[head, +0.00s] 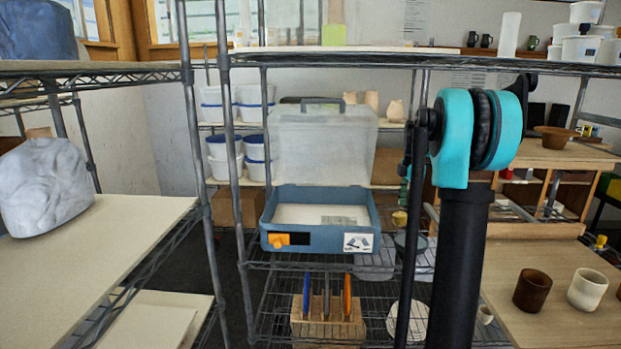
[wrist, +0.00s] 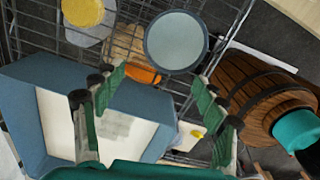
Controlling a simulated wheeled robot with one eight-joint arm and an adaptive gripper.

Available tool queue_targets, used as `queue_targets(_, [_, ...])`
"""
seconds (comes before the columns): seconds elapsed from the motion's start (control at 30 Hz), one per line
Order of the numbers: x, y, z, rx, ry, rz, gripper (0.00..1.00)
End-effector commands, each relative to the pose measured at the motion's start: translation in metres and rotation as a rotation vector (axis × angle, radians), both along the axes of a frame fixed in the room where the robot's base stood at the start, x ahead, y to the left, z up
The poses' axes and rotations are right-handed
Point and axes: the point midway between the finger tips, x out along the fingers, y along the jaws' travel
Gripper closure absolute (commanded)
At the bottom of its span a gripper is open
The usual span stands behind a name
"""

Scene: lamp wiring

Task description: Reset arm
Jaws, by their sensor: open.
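My gripper (wrist: 158,92) shows in the wrist view with its green fingers spread wide apart. Nothing is held between them. Behind the fingers is a blue case (wrist: 22,95) with a pale inside. In the head view the blue case (head: 328,242) sits on a wire shelf with its clear lid (head: 322,145) raised; an orange latch (head: 278,241) is on its front. My teal and black arm stands upright at the right of the head view. I cannot make out the gripper fingers there.
In the wrist view, a wooden barrel (wrist: 248,92) lies to the right and a round grey-blue dish (wrist: 176,40) above. In the head view, a wooden block (head: 325,330) holds upright tools below the case. Shelf posts stand close by; the left board (head: 120,235) has bare room.

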Motion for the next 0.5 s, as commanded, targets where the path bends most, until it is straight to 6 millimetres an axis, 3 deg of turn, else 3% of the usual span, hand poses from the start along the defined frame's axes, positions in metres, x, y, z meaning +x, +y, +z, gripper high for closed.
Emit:
queue_targets(0.27, [-0.017,0.013,-0.007,-0.002,-0.022,-0.104,0.28])
queue_targets(0.5, [-0.043,0.031,-0.019,-0.001,-0.057,-0.259,0.28])
